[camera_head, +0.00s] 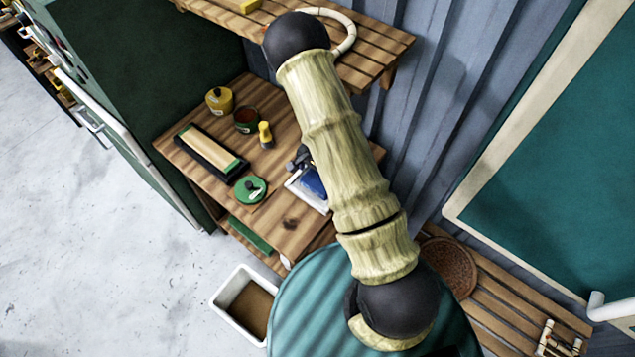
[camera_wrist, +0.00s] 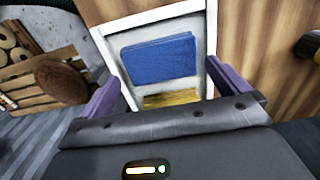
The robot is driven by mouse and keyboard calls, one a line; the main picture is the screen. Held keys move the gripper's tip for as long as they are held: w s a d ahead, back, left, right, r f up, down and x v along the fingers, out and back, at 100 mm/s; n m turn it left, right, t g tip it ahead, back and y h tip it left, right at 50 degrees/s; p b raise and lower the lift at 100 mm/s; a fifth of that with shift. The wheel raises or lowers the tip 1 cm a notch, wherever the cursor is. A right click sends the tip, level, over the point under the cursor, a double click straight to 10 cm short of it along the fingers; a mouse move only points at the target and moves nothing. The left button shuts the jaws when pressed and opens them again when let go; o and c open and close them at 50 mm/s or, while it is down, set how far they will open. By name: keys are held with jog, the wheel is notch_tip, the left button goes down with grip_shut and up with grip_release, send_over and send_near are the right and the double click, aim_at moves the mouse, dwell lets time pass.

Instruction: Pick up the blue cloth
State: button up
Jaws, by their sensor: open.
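The blue cloth (camera_head: 313,182) lies in a white tray (camera_head: 294,184) on the wooden worktable, partly hidden behind my arm in the head view. In the wrist view the blue cloth (camera_wrist: 160,61) looks flat and folded, inside the white tray (camera_wrist: 116,62). A yellow item (camera_wrist: 170,98) lies beside it in the tray. My gripper (camera_wrist: 172,92) is open, its two purple fingers on either side of the tray in the picture, with nothing between them that I can see held. My gripper is mostly hidden by my arm in the head view (camera_head: 298,158).
On the worktable (camera_head: 200,165) stand a yellow pot (camera_head: 219,100), a dark red-topped can (camera_head: 247,120), a yellow-handled tool (camera_head: 265,134), a sharpening stone (camera_head: 208,152) and a green round tin (camera_head: 250,189). A shelf (camera_head: 375,55) hangs above. A bin (camera_head: 243,303) stands on the floor.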

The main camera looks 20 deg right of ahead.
aim_at(312, 181)
jog(key=shift+f+p, duration=0.45)
jog(key=shift+f, duration=1.3)
jog(key=c, duration=0.6)
